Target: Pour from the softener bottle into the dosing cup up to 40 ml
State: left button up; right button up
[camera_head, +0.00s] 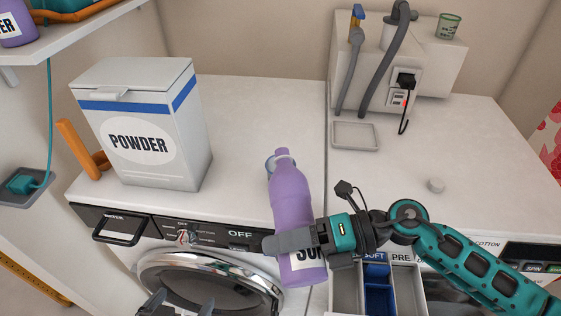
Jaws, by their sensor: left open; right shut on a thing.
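The purple softener bottle (291,205) is near the middle of the head view, close to upright with a slight lean. My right gripper (300,239) is shut around its lower body and partly covers the label. The bottle's neck has no visible cap. A small bluish rounded thing (269,166) shows partly behind the neck; I cannot tell if it is the dosing cup. A small green, marked cup (448,27) stands on the white box at the back right. My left gripper (178,307) is open at the bottom edge, apart from the bottle and only partly in view.
A POWDER box (150,125) stands on the left machine's top, beside an orange thing (82,150). An open detergent drawer (345,290) is below my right gripper.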

jog(key=shift+w+r+m+p, duration=0.1)
jog(key=shift+m+p, duration=0.2)
jog(key=shift+p, duration=0.15)
dwell(0.8)
jog(key=shift+r+m+g+p, duration=0.3)
jog(key=shift+r+p, duration=0.1)
jog(key=shift+p, duration=0.35)
dwell(0.9)
